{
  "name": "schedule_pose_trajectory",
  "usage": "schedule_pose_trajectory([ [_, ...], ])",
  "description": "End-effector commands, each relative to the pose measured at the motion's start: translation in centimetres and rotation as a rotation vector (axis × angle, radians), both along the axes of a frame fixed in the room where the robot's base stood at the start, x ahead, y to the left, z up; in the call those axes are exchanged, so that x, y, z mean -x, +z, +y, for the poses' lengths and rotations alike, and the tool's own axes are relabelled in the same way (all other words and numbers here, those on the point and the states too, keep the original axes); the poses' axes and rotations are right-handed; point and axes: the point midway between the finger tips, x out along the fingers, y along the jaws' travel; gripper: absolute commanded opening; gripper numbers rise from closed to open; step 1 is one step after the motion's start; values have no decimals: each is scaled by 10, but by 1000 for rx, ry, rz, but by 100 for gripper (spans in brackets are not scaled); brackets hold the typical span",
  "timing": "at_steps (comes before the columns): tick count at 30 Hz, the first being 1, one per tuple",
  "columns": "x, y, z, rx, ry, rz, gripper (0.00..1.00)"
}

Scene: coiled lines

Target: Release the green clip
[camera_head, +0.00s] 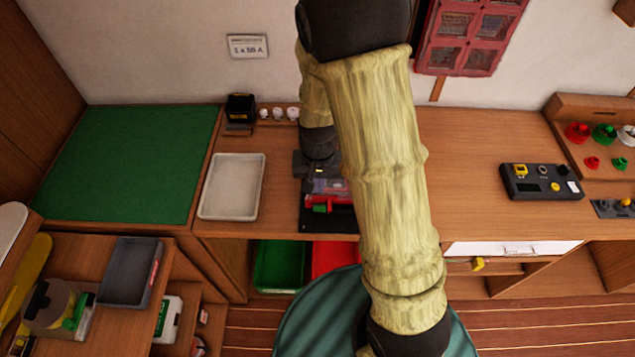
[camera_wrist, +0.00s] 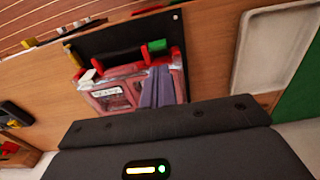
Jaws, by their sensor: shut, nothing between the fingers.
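The green clip (camera_head: 320,208) is at the left of a black board (camera_head: 328,224) on the wooden bench, partly behind my arm in the head view. In the wrist view the green clip (camera_wrist: 157,45) sits near the board's upper right, beside a red part (camera_wrist: 160,58). A pink-red framed piece (camera_wrist: 118,88) and a bluish-purple strip lie against the board (camera_wrist: 110,45). My gripper (camera_head: 318,168) is above the bench close behind the clip, shut and empty. Its dark body (camera_wrist: 165,122) fills the lower wrist view, apart from the clip.
A pale empty tray (camera_head: 232,187) stands left of the board, with a green mat (camera_head: 130,165) beyond it. A black control box (camera_head: 541,182) is on the right. Green (camera_head: 280,268) and red bins sit below the bench edge. Bench between board and tray is clear.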

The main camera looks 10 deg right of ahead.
Motion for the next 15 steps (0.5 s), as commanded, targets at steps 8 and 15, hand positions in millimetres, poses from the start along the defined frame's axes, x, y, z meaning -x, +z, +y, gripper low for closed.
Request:
schedule_pose_trajectory([
  [8,23,27,7,-1,4,-3,0],
  [15,30,34,8,0,3,1,0],
])
